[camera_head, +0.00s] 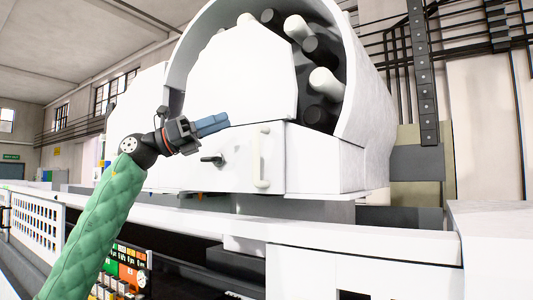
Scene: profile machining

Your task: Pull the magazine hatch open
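The white machine's tool magazine is a rounded housing (357,90) with several black and white cylinders showing inside. Below it is a white front panel (236,170), which looks like the hatch and appears shut. It carries a pale vertical bar handle (256,157) and a dark latch or knob (213,159) to the left of that. My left gripper (218,124), with blue fingers, is above and left of the bar handle, near the panel's top edge, and appears apart from the handle. Nothing shows between its fingers; their gap is hard to judge. My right gripper is out of view.
A long white ledge (300,232) runs below the panel. A white block (492,240) stands at the right. A dark perforated post (423,75) rises behind the machine.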

